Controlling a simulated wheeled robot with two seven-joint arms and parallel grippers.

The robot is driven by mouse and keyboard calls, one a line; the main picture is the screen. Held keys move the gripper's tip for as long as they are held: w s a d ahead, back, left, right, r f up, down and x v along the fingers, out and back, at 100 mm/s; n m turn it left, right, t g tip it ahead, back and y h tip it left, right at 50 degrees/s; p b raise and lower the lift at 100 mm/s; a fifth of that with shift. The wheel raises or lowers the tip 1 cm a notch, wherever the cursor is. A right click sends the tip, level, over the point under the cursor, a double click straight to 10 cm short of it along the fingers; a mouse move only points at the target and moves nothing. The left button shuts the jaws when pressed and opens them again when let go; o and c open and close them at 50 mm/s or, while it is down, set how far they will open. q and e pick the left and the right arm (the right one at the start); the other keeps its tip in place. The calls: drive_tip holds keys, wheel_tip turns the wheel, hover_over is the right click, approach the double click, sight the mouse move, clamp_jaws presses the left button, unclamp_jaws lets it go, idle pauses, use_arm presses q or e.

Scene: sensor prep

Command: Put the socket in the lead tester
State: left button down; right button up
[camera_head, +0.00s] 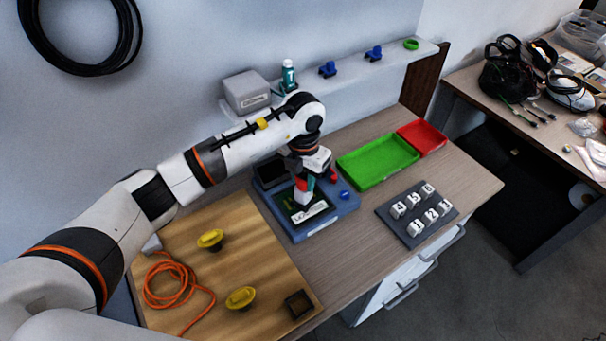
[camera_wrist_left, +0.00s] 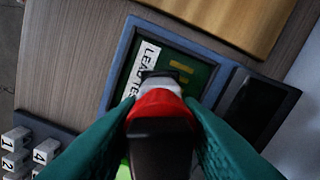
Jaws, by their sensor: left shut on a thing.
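The lead tester (camera_head: 318,228) is a blue-framed unit with a dark green board, a white label and a dark screen, lying on the table. Its label and blue frame also show in the left wrist view (camera_wrist_left: 115,78). My left gripper (camera_head: 304,188), with teal fingers, points down over the tester's board. It is shut on a black and red piece with a grey tip, which I take as the socket (camera_wrist_left: 163,104). The tip overlaps the board in the wrist view; whether it touches the board is hidden. My right gripper is not in view.
A grey block with numbered white pieces (camera_head: 408,230) stands right of the tester. A green tray (camera_head: 365,182) and red tray (camera_head: 437,145) lie behind it. A wooden board (camera_head: 225,275) on the left carries yellow knobs and an orange cable (camera_head: 180,282). A shelf is behind.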

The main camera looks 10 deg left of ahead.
use_arm(q)
drive_tip(key=shift+f, duration=0.1)
drive_tip(key=c, duration=1.1)
unclamp_jaws()
drive_tip(key=shift+o, duration=0.5)
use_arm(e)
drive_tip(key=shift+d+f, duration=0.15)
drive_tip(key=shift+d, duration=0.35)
use_arm(q)
drive_tip(key=shift+r, duration=0.3)
wheel_tip(320, 180, up, 10)
drive_tip(key=b, duration=0.4)
drive_tip(key=shift+r, duration=0.85)
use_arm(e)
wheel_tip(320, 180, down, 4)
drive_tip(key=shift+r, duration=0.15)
